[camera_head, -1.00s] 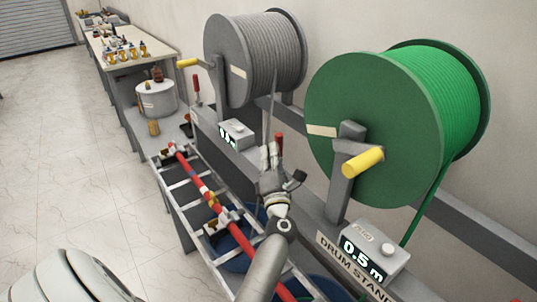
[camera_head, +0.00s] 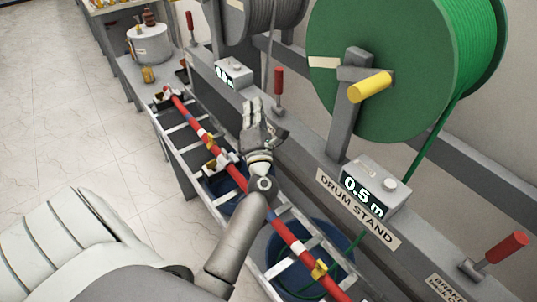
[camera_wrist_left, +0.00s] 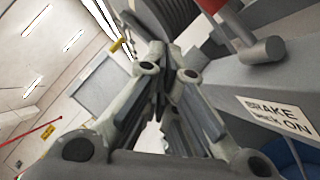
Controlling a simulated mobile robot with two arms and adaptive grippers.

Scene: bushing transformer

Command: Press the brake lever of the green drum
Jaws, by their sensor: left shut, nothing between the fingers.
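A red-handled brake lever (camera_head: 507,247) is at lower right on the stand, beside a partly cut-off label. Another red-handled lever (camera_head: 278,88) stands upright between the two drums. My left gripper (camera_head: 252,104) is shut and empty, just left of that middle lever and apart from it in the picture. In the left wrist view, its fingers (camera_wrist_left: 167,68) point away, with a red lever (camera_wrist_left: 230,22) and a "BRAKE … ON" label at right. My right gripper is not in view.
The stand rail carries a "0.5 m" counter (camera_head: 375,187) and a second counter (camera_head: 232,72). A grey drum (camera_head: 262,18) stands behind. Below my left arm are a ladder-like rack with a red bar (camera_head: 200,130) and a blue bin (camera_head: 330,240). Open floor lies left.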

